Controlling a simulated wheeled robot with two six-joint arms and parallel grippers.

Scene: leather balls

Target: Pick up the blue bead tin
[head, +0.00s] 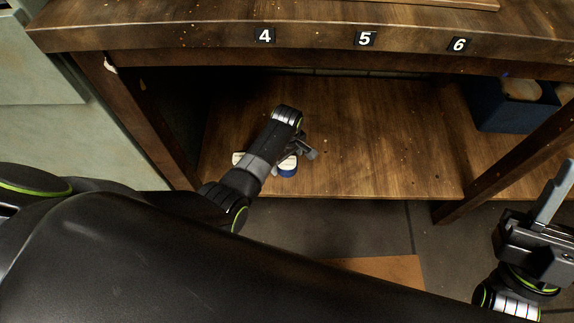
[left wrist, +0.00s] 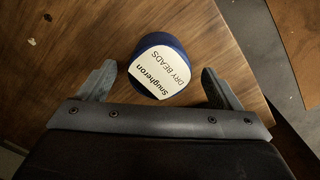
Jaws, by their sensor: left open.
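The blue bead tin (head: 288,172) stands on the lower wooden shelf (head: 360,150) near its front edge, mostly hidden by my left arm in the head view. In the left wrist view the blue bead tin (left wrist: 160,66) shows its white label reading "Snigheron DRY BEADS". It lies between and just beyond the fingertips of my left gripper (left wrist: 158,80), which is open and apart from it. In the head view my left gripper (head: 303,150) is over the shelf at the tin. My right gripper (head: 545,205) is at the right edge, away from the shelf; its jaw opening is unclear.
The bench top (head: 200,38) with tags 4, 5 and 6 overhangs the shelf. A wooden leg (head: 510,160) stands at the right and another at the left. A dark blue bin (head: 505,108) sits at the right back. The shelf's middle is clear.

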